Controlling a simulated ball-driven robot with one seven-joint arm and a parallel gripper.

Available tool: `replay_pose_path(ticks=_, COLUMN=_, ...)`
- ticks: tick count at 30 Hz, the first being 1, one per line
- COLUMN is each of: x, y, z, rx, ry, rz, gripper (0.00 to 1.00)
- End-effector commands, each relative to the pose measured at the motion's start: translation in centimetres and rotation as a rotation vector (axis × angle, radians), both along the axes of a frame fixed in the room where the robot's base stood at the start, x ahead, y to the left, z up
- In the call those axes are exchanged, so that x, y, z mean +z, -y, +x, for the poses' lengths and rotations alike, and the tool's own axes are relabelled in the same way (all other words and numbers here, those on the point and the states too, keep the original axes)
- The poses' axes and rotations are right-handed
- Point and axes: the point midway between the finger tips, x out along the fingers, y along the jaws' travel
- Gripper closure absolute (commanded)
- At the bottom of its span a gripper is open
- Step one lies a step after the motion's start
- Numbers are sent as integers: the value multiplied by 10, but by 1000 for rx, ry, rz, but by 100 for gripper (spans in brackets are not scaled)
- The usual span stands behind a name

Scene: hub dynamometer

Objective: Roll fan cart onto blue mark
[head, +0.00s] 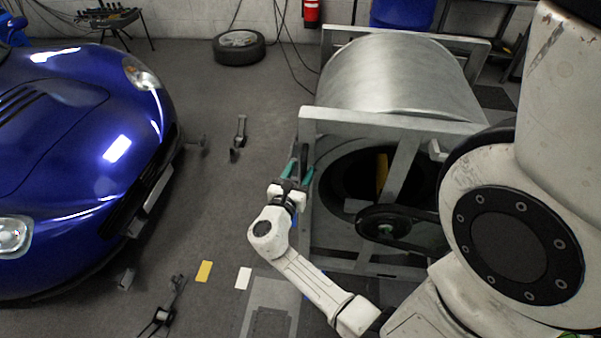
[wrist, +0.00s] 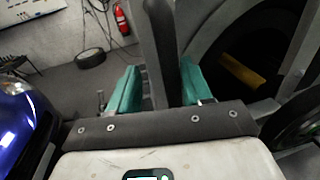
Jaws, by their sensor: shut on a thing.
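My gripper (head: 297,172) has two teal fingers and is at the left front corner of a large metal frame (head: 308,215). In the wrist view, my gripper (wrist: 160,90) is shut on a dark upright bar (wrist: 160,45) between its fingers. I take the bar to be part of the fan cart, but the cart's outline cannot be told apart from the frame. A yellow mark (head: 204,271) and a white mark (head: 243,278) lie on the floor left of my arm.
A silver drum (head: 395,75) sits in the frame. A blue car (head: 80,150) stands at left, with grey stands near its nose. A tyre (head: 239,47) lies by the back wall, with cables beside it. The grey floor between car and frame is mostly clear.

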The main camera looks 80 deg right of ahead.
Motion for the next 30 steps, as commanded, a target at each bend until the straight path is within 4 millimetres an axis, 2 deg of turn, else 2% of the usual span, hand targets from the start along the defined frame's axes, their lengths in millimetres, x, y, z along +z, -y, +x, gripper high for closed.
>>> replay_pose_path(ticks=1, x=3, y=-1, z=4, rx=10, ry=2, rz=-4, gripper=59)
replay_pose_path(ticks=21, x=1, y=-1, z=0, rx=0, ry=1, rz=-1, gripper=59)
replay_pose_path(ticks=26, x=-1, y=-17, z=3, rx=3, ry=1, rz=-1, gripper=59)
replay_pose_path(ticks=30, x=-1, y=-44, z=7, rx=6, ry=2, rz=-1, gripper=59)
